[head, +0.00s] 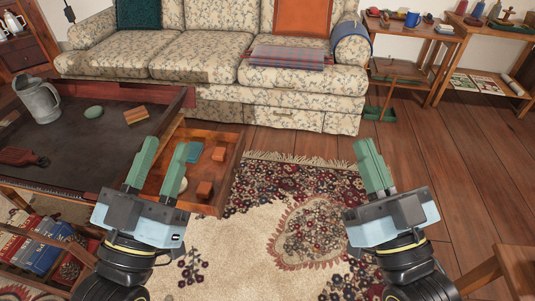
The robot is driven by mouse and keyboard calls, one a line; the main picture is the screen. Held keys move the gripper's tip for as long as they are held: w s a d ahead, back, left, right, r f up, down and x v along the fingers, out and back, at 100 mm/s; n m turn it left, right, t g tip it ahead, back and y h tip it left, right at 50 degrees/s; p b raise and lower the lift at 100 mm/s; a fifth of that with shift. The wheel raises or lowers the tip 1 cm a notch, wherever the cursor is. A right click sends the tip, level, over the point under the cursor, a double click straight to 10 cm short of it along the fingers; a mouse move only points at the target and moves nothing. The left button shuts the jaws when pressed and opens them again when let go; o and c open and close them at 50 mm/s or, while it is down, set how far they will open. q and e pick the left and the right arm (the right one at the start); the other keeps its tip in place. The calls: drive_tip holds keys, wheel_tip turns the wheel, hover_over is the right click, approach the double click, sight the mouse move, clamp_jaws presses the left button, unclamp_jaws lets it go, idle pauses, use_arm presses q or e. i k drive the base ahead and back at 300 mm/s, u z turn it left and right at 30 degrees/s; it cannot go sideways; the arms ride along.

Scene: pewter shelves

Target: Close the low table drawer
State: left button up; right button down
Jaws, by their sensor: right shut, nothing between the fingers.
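The low table (78,135) stands at the left with a dark top. Its wooden drawer (231,174) is pulled out on the right side, towards the rug. In the drawer are a teal item (194,151), small wooden blocks (205,189) and a pale round item partly hidden by my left gripper. My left gripper (160,151) is open and empty, in front of the table's right end, its fingers overlapping the drawer's left part in the picture. Whether it touches is unclear. My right gripper (368,150) is shut and empty over the rug, well right of the drawer.
A grey jug (38,99), a green round item (94,112) and a wooden block (136,114) are on the table. Books (38,247) fill the space below. A floral sofa (205,65) stands behind. The rug (310,190) right of the drawer is clear. A wooden piece (515,268) is at lower right.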

sight(222, 175)
drive_tip(key=u, duration=0.25)
drive_tip(key=i, duration=0.95)
drive_tip(key=u, duration=0.55)
